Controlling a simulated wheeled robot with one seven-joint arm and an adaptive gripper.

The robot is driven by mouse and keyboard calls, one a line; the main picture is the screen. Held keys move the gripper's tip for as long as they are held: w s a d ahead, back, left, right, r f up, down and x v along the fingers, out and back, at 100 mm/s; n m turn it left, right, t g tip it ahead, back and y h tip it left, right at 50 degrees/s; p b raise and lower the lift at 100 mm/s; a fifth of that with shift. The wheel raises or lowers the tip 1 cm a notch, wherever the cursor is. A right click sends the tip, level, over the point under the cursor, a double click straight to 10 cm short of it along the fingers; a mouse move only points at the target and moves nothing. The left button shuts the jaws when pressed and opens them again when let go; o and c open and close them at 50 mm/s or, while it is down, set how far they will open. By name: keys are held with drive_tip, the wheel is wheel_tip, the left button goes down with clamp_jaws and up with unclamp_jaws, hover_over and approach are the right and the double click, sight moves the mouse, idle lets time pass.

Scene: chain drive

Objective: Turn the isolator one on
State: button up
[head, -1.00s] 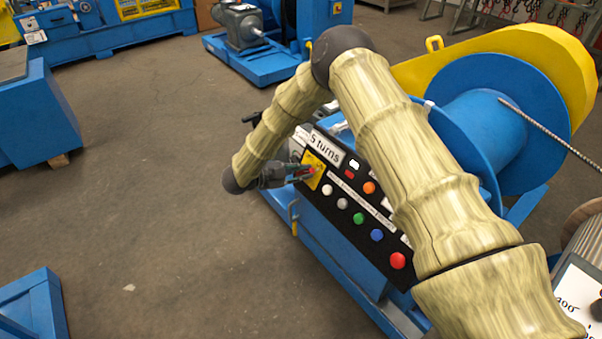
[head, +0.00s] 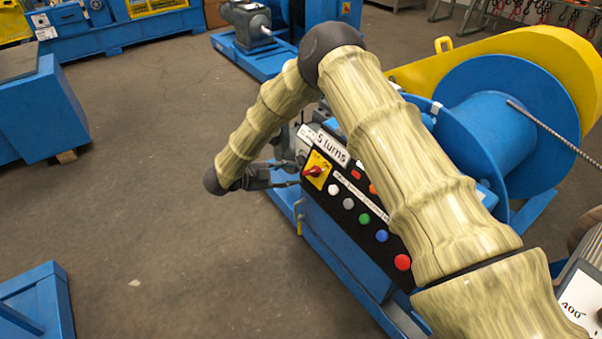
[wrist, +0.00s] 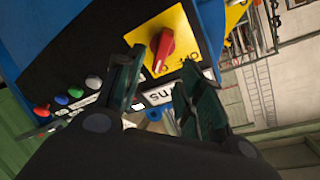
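The isolator is a red rotary knob (head: 314,171) on a yellow square plate (head: 319,163) at the far left end of the black control panel. In the wrist view the red knob (wrist: 162,50) sits tilted on its yellow plate (wrist: 185,38), with partly readable dark lettering at the plate's edge. My gripper (head: 293,172) is at the left of the panel, apart from the knob.
The panel carries several push buttons, including green (head: 364,218), blue (head: 382,236) and red (head: 402,262). A "5 turns" sign (head: 332,149) stands above the plate. A blue reel (head: 490,130) is behind my arm.

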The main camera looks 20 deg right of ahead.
drive_tip(key=shift+v, duration=2.5)
drive_tip(key=s+d+f+n+t+y+p, duration=0.1)
drive_tip(key=s+d+f+n+t+y, duration=0.25)
drive_tip(key=s+f+n+y, duration=0.35)
drive_tip(key=s+d+f+n+t+y+p, duration=0.15)
drive_tip(key=s+d+f+n, duration=0.25)
drive_tip(key=s+f+n, duration=0.5)
drive_tip(key=s+d+f+n+g+y, duration=0.2)
drive_tip(key=s+n+g+y, duration=0.1)
drive_tip(key=s, duration=1.2)
drive_tip(key=s+d+f+n+g+y, duration=0.1)
drive_tip(key=s+n+g+y, duration=0.2)
drive_tip(key=s, duration=1.2)
drive_tip(key=shift+d+f+n+g, duration=0.4)
drive_tip(key=shift+n+g, duration=0.4)
drive_tip(key=shift+n, duration=0.2)
drive_tip(key=shift+s, duration=0.1)
